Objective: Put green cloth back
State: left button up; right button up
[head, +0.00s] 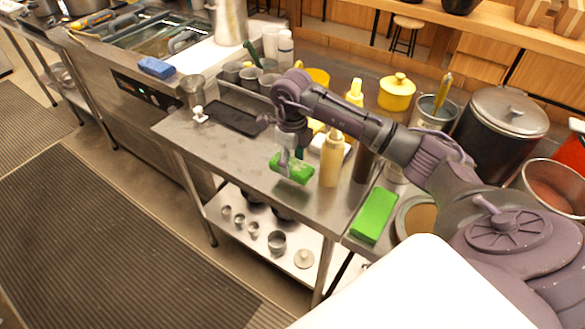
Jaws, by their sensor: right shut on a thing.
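My right gripper (290,160) reaches in from the right, over the steel table. It is shut on a green cloth (293,168), which hangs close to the tabletop near its front edge; whether it touches the table I cannot tell. A second green thing, a flat bright green block or folded cloth (374,215), lies at the table's right part, below my forearm. A blue folded cloth (156,67) lies on the counter at the upper left. My left gripper is not in view.
A tan squeeze bottle (331,158) stands just right of the held cloth. A dark tray (236,118) lies to the left on the steel table (215,150). A yellow lidded pot (397,92) and a large steel pot (499,125) stand behind. Small metal cups (277,243) sit on the lower shelf.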

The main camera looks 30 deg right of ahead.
aim_at(292, 163)
notch_tip(292, 163, down, 3)
jog(key=shift+f+p, duration=0.1)
jog(key=shift+p, duration=0.5)
jog(key=shift+f, duration=0.4)
jog(key=shift+f, duration=0.15)
jog(key=o, duration=1.2)
